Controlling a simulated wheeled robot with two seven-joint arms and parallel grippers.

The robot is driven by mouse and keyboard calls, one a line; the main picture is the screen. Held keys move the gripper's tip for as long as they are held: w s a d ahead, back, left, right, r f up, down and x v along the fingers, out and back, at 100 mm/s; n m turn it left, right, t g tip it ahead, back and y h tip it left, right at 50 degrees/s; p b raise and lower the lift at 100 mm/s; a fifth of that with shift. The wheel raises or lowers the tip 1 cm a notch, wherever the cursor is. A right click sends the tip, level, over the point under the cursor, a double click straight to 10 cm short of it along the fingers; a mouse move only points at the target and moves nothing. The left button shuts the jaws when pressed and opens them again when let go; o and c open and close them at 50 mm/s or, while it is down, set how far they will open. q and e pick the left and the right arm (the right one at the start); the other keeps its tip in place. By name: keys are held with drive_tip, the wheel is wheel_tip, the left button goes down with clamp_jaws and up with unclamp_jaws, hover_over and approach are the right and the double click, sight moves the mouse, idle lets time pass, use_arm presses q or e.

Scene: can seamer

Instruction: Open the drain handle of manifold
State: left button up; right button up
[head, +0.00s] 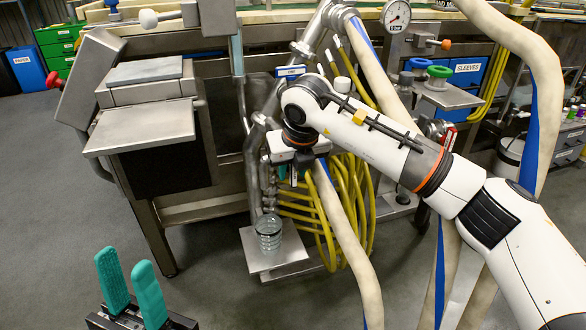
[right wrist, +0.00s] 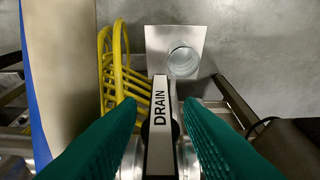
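The drain handle (right wrist: 162,128) is a grey bar with a black "DRAIN" label, centred in the right wrist view and pointing up the picture. My right gripper (right wrist: 162,105) has one teal finger on each side of the handle, with narrow gaps visible, so it is open around the handle. In the head view, my right arm's wrist hides the handle and most of my right gripper (head: 292,172) in front of the manifold pipework (head: 252,165). My left gripper (head: 128,264) is open and empty at the lower left, its teal fingers pointing up.
A clear glass container (head: 268,232) stands on a metal platform (head: 290,262) below the manifold; it also shows in the right wrist view (right wrist: 183,60). Yellow hoses (head: 335,200) and a thick beige hose (head: 350,235) hang close by. A steel bench (head: 145,140) stands left.

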clamp_jaws()
